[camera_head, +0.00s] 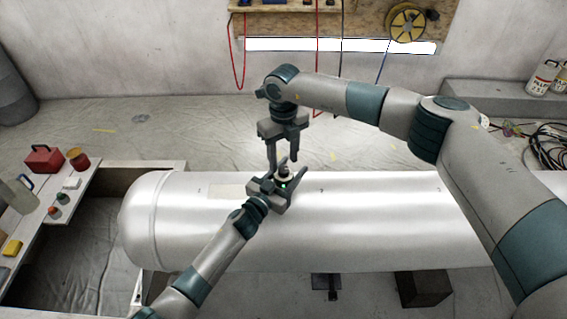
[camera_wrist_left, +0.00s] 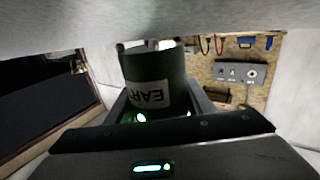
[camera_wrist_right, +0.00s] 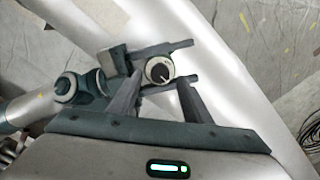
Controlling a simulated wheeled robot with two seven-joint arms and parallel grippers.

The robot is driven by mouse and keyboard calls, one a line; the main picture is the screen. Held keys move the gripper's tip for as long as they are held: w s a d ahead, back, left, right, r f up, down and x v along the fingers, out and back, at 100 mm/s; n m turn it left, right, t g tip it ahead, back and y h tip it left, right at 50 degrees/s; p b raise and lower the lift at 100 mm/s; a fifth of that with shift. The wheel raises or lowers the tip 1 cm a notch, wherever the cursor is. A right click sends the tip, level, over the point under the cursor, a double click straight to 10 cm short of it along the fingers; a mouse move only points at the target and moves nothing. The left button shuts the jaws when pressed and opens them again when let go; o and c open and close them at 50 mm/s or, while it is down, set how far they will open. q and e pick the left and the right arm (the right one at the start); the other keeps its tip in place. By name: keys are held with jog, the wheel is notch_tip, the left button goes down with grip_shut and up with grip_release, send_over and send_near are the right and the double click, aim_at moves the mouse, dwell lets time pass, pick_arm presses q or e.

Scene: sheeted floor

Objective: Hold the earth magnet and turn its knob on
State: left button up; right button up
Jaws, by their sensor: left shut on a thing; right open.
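The earth magnet (camera_wrist_left: 150,85) is a dark cylinder with a white label reading "EAR" in the left wrist view. In the head view it (camera_head: 284,172) is small and partly hidden on top of the white tank (camera_head: 380,225). My left gripper (camera_head: 281,186) is shut around its sides. In the right wrist view the magnet's round knob (camera_wrist_right: 159,72) faces up, pale-rimmed with a dark dial and a light pointer mark. My right gripper (camera_head: 283,164) points down, open, its fingers on either side of the knob in that view. Contact with the knob cannot be told.
A white workbench (camera_head: 95,185) with a red box and jars stands at the left. Cables (camera_head: 545,145) and white bottles (camera_head: 543,78) are at the right. A board with a yellow reel (camera_head: 405,22) hangs on the back wall. The sheeted floor behind the tank is mostly clear.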

aim_at(283, 169)
notch_tip(283, 169, up, 9)
dwell(0.4)
pick_arm(q)
jog(key=o, duration=1.4)
jog(key=v, duration=1.2)
pick_arm(e)
jog(key=shift+a, duration=0.1)
